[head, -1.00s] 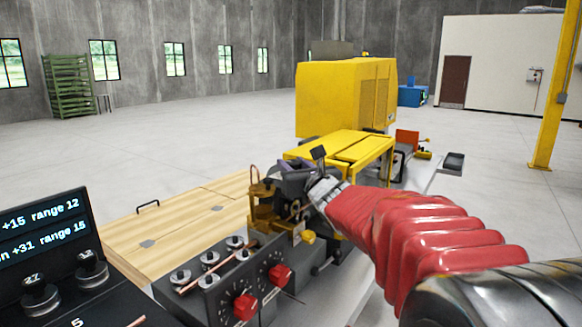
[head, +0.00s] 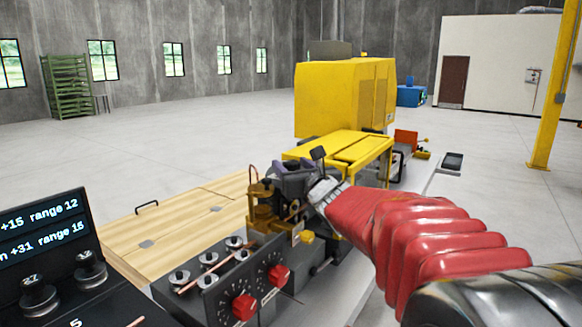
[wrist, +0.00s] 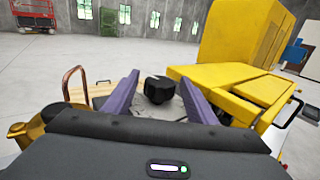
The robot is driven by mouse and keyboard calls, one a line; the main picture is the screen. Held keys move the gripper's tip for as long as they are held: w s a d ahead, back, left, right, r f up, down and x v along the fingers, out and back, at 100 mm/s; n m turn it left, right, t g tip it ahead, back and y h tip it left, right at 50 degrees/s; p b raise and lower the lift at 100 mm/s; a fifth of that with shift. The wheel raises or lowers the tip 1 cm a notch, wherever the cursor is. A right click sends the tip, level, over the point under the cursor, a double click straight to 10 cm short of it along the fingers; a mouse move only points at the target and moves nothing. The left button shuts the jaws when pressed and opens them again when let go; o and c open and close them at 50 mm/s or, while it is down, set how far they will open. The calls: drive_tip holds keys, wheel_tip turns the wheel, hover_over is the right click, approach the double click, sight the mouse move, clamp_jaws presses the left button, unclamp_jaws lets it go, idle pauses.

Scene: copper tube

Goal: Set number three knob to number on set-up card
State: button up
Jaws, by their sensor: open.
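My gripper (head: 294,170) is at the end of my red-sleeved arm, beside the brass and yellow bending parts of the machine. In the wrist view its two purple fingers (wrist: 158,98) stand apart. A black knob (wrist: 158,89) shows between and beyond them, and I cannot tell whether they touch it. Two red knobs (head: 244,306) and (head: 278,275) sit on the dark control box at the front; their numbers are too small to read. The set-up card is not clearly in view. A dark display (head: 43,230) at the left reads "+15 range 12" and "+31 range 15".
A copper tube (head: 203,272) lies across metal posts on the control box. A wooden bench top (head: 180,218) is at the left. The yellow machine housing (head: 342,97) stands behind my gripper.

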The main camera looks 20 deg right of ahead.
drive_tip(key=s, duration=1.3)
drive_tip(key=shift+s+a, duration=0.25)
drive_tip(key=shift+d, duration=0.1)
drive_tip(key=w+d+f+n+y, duration=0.2)
drive_tip(key=d+f, duration=0.1)
drive_tip(key=d, duration=1.1)
drive_tip(key=s+a+r+n+g+y, duration=0.2)
drive_tip(key=a+n+y, duration=0.2)
drive_tip(key=a+y, duration=0.2)
drive_tip(key=shift+a+r+y, duration=0.2)
drive_tip(key=shift+r+y, duration=0.1)
drive_tip(key=shift+y, duration=0.2)
drive_tip(key=shift+w, duration=0.1)
drive_tip(key=x, duration=1.3)
drive_tip(key=shift+w+a+f, duration=0.1)
drive_tip(key=shift+w+a, duration=0.15)
drive_tip(key=shift+w, duration=0.1)
drive_tip(key=shift+c, duration=0.2)
